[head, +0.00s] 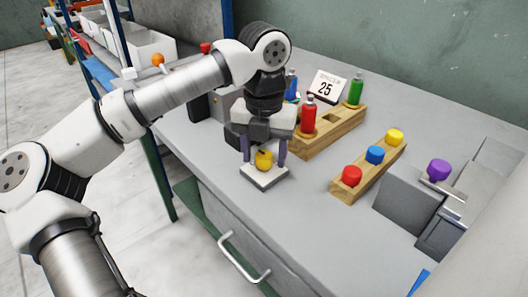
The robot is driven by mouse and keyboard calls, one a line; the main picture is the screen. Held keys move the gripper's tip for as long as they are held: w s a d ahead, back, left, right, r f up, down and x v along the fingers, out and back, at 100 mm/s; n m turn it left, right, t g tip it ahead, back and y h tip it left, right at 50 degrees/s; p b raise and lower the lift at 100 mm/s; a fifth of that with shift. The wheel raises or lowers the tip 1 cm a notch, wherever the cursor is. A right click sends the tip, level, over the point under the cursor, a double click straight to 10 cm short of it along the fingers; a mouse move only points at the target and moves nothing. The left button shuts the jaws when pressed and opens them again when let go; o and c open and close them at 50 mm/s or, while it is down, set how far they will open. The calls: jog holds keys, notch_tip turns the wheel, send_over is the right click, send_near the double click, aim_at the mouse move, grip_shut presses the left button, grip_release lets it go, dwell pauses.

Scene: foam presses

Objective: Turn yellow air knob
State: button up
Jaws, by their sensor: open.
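A yellow knob (264,162) stands on a small pale square base (262,178) near the front edge of the bench. My gripper (264,158) points down over it, with its two purple-grey fingers apart. In this view one finger shows on the left of the knob and one on the right. My gripper is open. I cannot tell from this angle whether either finger touches the knob. The gripper's body hides what lies directly behind it.
A wooden rack (345,135) with red, green and blue bottles stands behind. A wooden strip (345,190) to the right carries red, blue and yellow caps. A grey press with a purple knob (438,169) stands farther right. Bare grey bench (300,215) lies in front.

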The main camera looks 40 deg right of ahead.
jog(key=shift+f, duration=0.1)
jog(key=c, duration=1)
jog(key=shift+m, duration=0.4)
jog(key=m, duration=0.3)
jog(key=shift+m, duration=0.4)
jog(key=m, duration=0.4)
jog(key=shift+w+m, duration=0.1)
jog(key=shift+m, duration=0.2)
jog(key=m, duration=0.4)
jog(key=shift+m, duration=2.4)
